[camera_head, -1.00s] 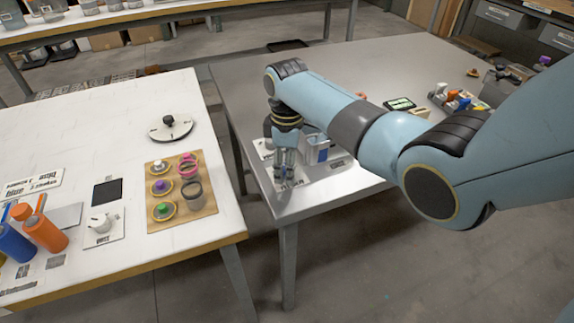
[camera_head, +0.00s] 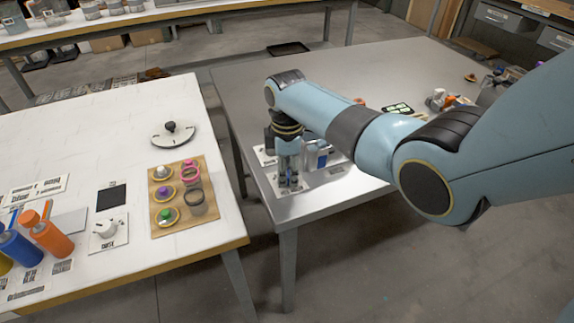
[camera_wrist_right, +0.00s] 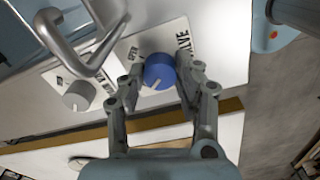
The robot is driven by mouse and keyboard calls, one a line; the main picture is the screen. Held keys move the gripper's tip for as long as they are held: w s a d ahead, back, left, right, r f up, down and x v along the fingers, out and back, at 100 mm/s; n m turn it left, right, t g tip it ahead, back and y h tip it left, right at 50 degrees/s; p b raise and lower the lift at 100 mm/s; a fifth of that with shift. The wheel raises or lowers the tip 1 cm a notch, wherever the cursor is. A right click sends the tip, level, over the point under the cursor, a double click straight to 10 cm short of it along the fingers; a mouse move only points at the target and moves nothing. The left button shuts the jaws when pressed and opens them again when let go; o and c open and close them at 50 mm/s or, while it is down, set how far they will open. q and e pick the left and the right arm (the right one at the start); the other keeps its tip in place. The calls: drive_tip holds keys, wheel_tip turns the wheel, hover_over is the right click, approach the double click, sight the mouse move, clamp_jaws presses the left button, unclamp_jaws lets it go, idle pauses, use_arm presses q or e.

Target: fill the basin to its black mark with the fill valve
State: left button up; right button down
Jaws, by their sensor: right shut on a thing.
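The blue fill valve knob (camera_wrist_right: 159,71) with a white pointer line sits on a white plate (camera_wrist_right: 176,33) lettered "VALVE". My right gripper (camera_wrist_right: 160,82) has its fingers on both sides of the knob and is shut on it. In the head view my right gripper (camera_head: 290,183) points down at the near left corner of the grey table (camera_head: 330,188). The basin (camera_head: 317,153) stands just right of it, bluish and partly hidden by my arm. Its black mark and water level cannot be made out. My left gripper is not in view.
A bent metal pipe (camera_wrist_right: 78,50) and a grey knob (camera_wrist_right: 78,96) stand beside the blue knob. A white table (camera_head: 100,130) on the left holds a wooden board (camera_head: 158,216) with coloured knobs and several bottles. A floor gap separates the tables.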

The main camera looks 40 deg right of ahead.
drive_tip(key=shift+n, duration=0.7)
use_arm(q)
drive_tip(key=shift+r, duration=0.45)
use_arm(e)
drive_tip(key=c, duration=0.9)
unclamp_jaws()
drive_tip(key=shift+c, duration=0.2)
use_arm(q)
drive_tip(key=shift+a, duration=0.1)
use_arm(e)
wheel_tip(320, 180, up, 12)
